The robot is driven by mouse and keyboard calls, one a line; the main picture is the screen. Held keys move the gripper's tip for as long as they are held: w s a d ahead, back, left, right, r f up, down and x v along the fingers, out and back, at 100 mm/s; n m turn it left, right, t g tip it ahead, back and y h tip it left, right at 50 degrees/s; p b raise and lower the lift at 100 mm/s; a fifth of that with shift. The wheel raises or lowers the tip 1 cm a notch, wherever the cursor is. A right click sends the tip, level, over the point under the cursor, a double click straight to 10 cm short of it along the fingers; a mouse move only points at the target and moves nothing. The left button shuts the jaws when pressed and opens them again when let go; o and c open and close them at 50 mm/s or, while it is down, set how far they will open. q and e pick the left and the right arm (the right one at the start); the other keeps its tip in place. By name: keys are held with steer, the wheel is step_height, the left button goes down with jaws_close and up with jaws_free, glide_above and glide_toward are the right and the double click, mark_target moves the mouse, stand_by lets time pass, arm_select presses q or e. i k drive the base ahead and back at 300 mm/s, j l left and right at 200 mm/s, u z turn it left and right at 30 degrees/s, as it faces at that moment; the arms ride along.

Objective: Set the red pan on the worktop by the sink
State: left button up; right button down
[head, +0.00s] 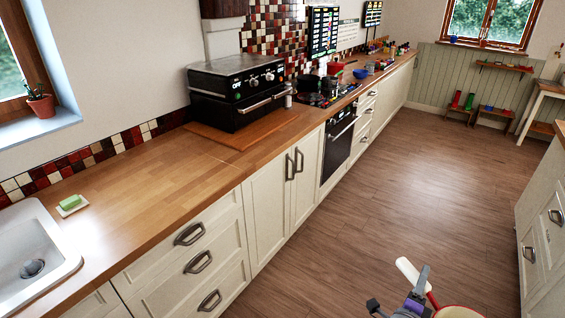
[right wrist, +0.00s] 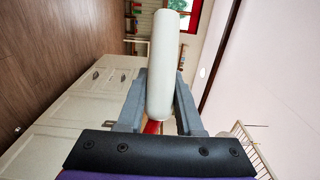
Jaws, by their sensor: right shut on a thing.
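My right gripper (head: 421,287) is shut on the handle of the red pan (head: 457,312), low in the head view, over the floor and away from the worktop. The pan has a cream inside and a red rim; most of it is cut off by the bottom edge. Its handle has a white grip (head: 408,270) and a red part near the pan. In the right wrist view the white grip (right wrist: 163,50) stands between the grey fingers. The wooden worktop (head: 140,195) runs along the left, with the white sink (head: 40,238) at lower left. My left gripper is out of view.
A green soap (head: 70,202) on a dish lies right of the sink. A black oven (head: 237,85) stands on the worktop further back, and pots and the hob (head: 320,98) lie beyond. A cabinet (head: 545,230) stands at right.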

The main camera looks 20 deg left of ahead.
mark_target(109, 211)
steer(key=i+u, duration=0.1)
steer(key=u, duration=2.7)
steer(key=i+l, duration=0.1)
steer(key=l, duration=0.75)
steer(key=i+u, duration=0.05)
